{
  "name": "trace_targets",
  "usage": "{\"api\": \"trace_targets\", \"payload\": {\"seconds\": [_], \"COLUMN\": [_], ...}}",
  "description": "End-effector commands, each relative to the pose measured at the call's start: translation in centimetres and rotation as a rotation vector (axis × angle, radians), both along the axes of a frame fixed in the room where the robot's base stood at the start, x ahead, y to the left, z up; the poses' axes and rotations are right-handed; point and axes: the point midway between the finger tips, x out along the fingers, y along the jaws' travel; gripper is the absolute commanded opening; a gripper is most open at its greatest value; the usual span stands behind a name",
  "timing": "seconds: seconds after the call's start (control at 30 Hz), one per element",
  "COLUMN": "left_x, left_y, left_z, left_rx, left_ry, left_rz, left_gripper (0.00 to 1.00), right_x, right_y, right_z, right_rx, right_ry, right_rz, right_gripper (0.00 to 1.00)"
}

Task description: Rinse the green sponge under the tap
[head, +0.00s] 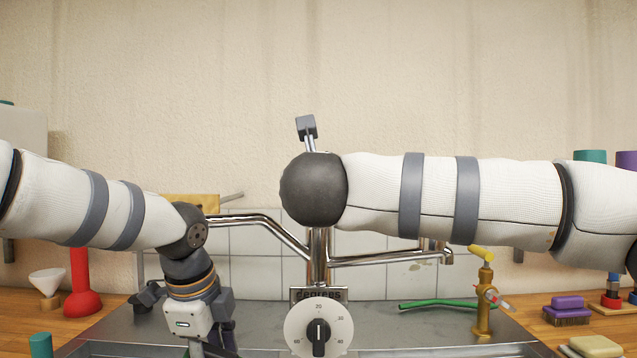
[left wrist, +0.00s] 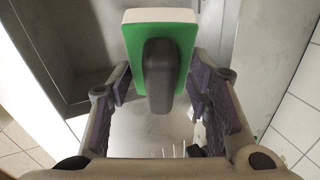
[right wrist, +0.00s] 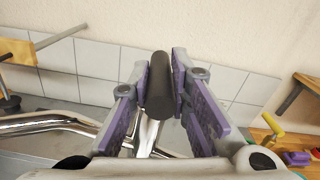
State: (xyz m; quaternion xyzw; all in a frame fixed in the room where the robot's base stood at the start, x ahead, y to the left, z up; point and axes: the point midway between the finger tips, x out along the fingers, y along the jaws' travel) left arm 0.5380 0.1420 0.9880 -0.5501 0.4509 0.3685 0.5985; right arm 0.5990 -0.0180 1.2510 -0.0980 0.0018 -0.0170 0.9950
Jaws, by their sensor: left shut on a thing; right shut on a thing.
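The green sponge (left wrist: 136,48) has a white backing and a dark grey handle (left wrist: 160,78). My left gripper (left wrist: 158,85) is shut on it. In the head view my left arm reaches down at the sink; the sponge is hidden there. The chrome tap (head: 318,262) stands behind the sink, with pipes to left and right. In the right wrist view my right gripper (right wrist: 160,82) is shut on a dark cylindrical handle (right wrist: 159,90), apparently the tap's lever. My right wrist hides this gripper in the head view. I cannot make out running water.
A temperature dial (head: 319,330) is in front of the tap. A brass valve (head: 484,305) and green hose (head: 435,304) are at right, beyond which are a purple brush (head: 567,308) and a yellowish block (head: 596,346). A red plunger (head: 81,285) and funnel (head: 47,284) stand left.

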Motion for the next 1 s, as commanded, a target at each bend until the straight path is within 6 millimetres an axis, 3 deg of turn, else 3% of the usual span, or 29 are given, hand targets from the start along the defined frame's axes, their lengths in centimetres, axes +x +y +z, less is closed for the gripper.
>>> {"api": "trace_targets", "payload": {"seconds": [0.13,0.4,0.73,0.77,0.83,1.0], "left_x": [0.0,0.0,0.0,0.0,0.0,0.0], "left_y": [0.0,0.0,0.0,0.0,0.0,0.0], "left_z": [0.0,0.0,0.0,0.0,0.0,0.0], "left_rx": [0.0,0.0,0.0,0.0,0.0,0.0], "left_ry": [-0.001,-0.001,-0.001,-0.001,-0.001,-0.001], "left_rz": [0.0,0.0,0.0,0.0,0.0,0.0], "left_gripper": [0.23,0.23,0.23,0.23,0.23,0.23], "right_x": [0.1,0.2,0.1,0.1,0.1,0.1], "right_y": [-0.4,-1.4,-1.4,-1.4,-1.4,-1.3], "right_z": [0.1,0.1,0.1,0.1,0.1,0.1], "right_rx": [0.001,0.002,-0.001,-0.001,-0.001,0.0], "right_ry": [0.0,-0.001,-0.002,-0.002,-0.002,-0.002], "right_rz": [0.032,0.269,0.299,0.299,0.299,0.298], "right_gripper": [0.0,0.0,0.0,0.19,0.35,0.38]}}
